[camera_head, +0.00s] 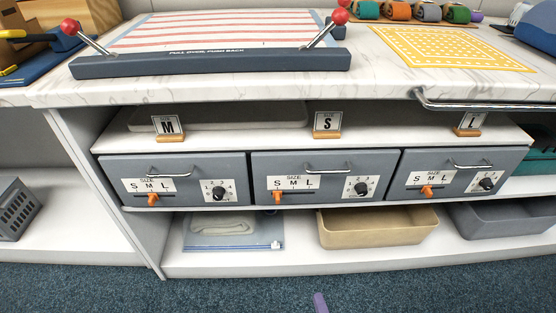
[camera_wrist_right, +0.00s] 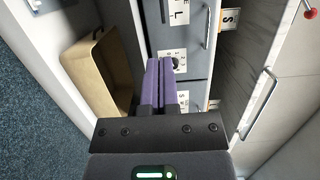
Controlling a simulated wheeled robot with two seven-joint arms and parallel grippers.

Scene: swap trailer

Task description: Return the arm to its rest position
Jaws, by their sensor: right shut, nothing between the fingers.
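My right gripper shows in the head view only as a purple fingertip (camera_head: 320,303) at the bottom edge, in front of the shelf unit and over the blue carpet. In the right wrist view the right gripper (camera_wrist_right: 160,64) has its two purple fingers together, with nothing between them. The grey drawer fronts lie beyond the fingers there. The rest of the right arm is out of the head view. My left gripper is not in view.
Three grey drawers (camera_head: 325,178) with handles and dials appear shut below the marble counter (camera_head: 380,85). A metal rail (camera_head: 480,106) sticks out at the counter's front edge. A tan bin (camera_head: 378,232) stands on the lower shelf. The carpet (camera_head: 240,292) in front is clear.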

